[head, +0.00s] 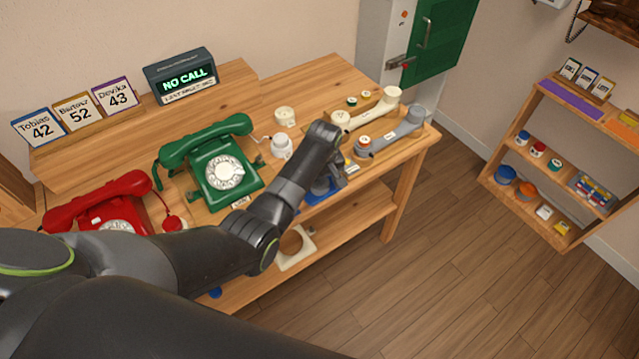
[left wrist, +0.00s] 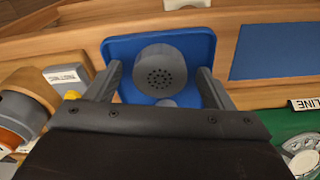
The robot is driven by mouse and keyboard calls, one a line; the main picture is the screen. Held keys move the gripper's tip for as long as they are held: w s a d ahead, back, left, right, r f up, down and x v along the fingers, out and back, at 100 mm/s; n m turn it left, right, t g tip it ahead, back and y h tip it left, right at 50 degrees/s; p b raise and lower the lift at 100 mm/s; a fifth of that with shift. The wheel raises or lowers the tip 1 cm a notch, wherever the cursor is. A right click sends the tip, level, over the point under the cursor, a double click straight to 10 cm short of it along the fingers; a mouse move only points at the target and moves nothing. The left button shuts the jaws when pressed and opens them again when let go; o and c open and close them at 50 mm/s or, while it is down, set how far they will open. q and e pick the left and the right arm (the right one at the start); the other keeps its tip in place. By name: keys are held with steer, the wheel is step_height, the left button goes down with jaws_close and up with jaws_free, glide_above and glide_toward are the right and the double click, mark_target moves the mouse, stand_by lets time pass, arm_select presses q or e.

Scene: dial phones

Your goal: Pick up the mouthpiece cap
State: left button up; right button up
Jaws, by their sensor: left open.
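The mouthpiece cap (left wrist: 160,72) is a round grey piece with a cluster of small holes in its face. It rests on a small blue tray (left wrist: 122,50), which also shows at the table's front edge in the head view (head: 321,197). My left gripper (left wrist: 159,84) is open, with one finger on each side of the cap and a gap visible on both sides. In the head view my left gripper (head: 328,186) points down over the blue tray and largely hides the cap. My right gripper is not in view.
A green dial phone (head: 222,170) and a red dial phone (head: 105,208) stand to the left. A grey handset (head: 398,132) and a cream handset (head: 372,112) lie to the right. A white jar (head: 281,147) stands behind the arm. A shelf (head: 540,150) is far right.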

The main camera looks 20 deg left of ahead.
arm_select(q)
steer(key=c, duration=1)
steer(key=shift+o, duration=0.2)
